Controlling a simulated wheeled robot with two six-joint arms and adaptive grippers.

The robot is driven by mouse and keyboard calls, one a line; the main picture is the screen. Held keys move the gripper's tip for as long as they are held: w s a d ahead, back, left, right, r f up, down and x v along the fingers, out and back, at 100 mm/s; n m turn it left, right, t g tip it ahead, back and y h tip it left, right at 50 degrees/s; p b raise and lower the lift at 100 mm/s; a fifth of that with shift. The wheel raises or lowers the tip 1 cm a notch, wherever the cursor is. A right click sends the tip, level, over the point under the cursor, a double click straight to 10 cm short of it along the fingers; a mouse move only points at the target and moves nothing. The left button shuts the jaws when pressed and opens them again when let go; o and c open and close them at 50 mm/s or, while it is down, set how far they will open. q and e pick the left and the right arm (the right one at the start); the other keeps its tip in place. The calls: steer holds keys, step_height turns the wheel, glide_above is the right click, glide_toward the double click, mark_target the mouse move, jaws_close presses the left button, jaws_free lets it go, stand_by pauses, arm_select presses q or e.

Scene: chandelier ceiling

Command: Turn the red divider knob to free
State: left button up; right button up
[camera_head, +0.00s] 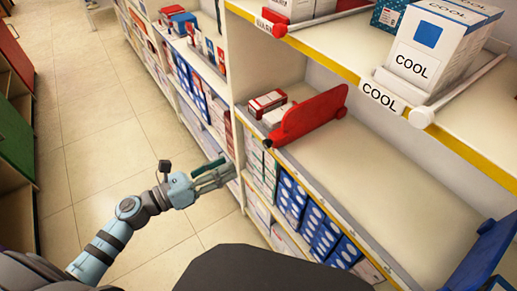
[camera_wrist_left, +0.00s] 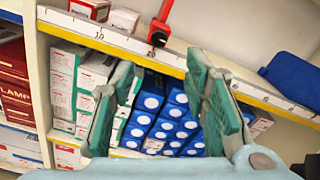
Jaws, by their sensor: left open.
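A red divider (camera_head: 312,115) stands on the middle shelf, with small boxes to its left and bare shelf to its right. Its knob (camera_head: 267,142) is at the front end by the shelf edge, looking dark and small there. My left gripper (camera_head: 224,173) is open and empty, in front of the shelf, below and left of the knob. In the left wrist view its green-padded fingers (camera_wrist_left: 160,77) are spread, with the knob beyond them. My right gripper is not in view.
A blue divider (camera_head: 482,252) stands at the right end of the shelf. Blue boxes (camera_head: 290,200) fill the shelf below. The aisle floor (camera_head: 95,170) is clear.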

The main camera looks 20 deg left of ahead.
mark_target(265, 145)
arm_select(q)
steer(key=p+x, duration=0.1)
steer(key=x, duration=1)
steer(key=shift+w+d, duration=0.15)
steer(key=shift+w, duration=0.2)
jaws_close()
